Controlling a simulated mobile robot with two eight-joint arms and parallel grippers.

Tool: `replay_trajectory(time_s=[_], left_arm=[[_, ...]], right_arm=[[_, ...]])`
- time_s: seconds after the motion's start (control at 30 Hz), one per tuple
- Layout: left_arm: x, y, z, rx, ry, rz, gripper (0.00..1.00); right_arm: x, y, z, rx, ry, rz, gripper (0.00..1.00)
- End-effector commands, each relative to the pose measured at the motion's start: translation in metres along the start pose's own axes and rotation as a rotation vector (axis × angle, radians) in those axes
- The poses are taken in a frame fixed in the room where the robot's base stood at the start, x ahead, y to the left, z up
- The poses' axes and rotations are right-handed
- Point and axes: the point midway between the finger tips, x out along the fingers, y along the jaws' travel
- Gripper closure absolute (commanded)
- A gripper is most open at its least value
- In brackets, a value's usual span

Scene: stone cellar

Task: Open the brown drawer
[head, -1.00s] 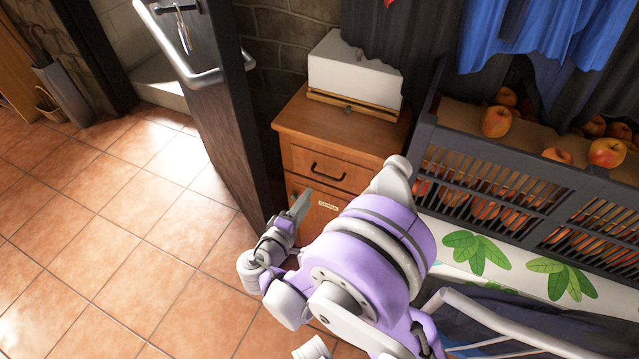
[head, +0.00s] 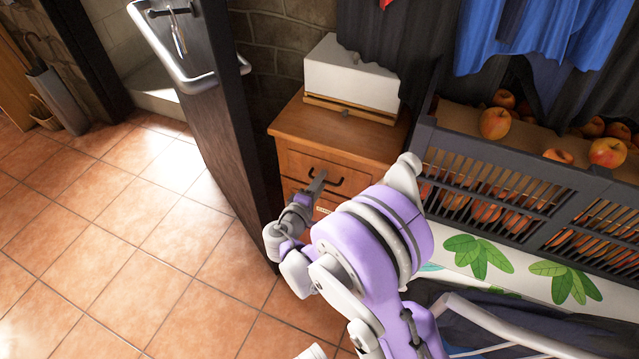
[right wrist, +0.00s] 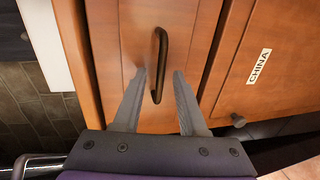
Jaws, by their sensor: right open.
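The brown drawer (head: 302,168) is the top drawer of a wooden cabinet and looks closed. Its dark bar handle (head: 325,180) is partly behind my right gripper (head: 317,184) in the head view. In the right wrist view, the drawer front (right wrist: 180,20) fills the upper middle, and the handle (right wrist: 158,60) stands between the open fingers of my right gripper (right wrist: 158,85). The fingertips are on either side of the handle's lower part. I cannot tell whether they touch it. My left gripper is not in view.
A white box (head: 350,75) sits on the cabinet top. A dark open door (head: 235,130) stands close to the cabinet's left. A crate of apples (head: 480,165) is at the right. A lower front has a "CHINA" label (right wrist: 259,67). The tiled floor at left is clear.

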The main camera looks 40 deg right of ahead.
Motion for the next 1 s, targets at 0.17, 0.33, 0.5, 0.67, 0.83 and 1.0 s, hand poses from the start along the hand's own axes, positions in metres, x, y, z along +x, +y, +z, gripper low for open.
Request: replay_trajectory(time_s=[0.17,0.33,0.5,0.67,0.83,1.0], left_arm=[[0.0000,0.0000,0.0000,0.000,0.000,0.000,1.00],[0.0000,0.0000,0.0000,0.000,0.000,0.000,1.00],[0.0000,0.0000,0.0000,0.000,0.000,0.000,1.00],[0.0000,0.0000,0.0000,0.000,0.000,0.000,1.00],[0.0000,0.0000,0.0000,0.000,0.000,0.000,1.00],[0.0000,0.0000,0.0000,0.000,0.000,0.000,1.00]], right_arm=[[-0.0003,0.0000,0.0000,0.000,0.000,0.000,0.82],[-0.0004,0.0000,0.0000,0.000,0.000,0.000,1.00],[-0.0005,0.0000,0.0000,0.000,0.000,0.000,1.00],[-0.0005,-0.0001,0.0000,0.000,0.000,0.000,1.00],[-0.0005,-0.0001,0.0000,0.000,0.000,0.000,1.00],[-0.0006,-0.0001,0.0000,0.000,0.000,0.000,1.00]])
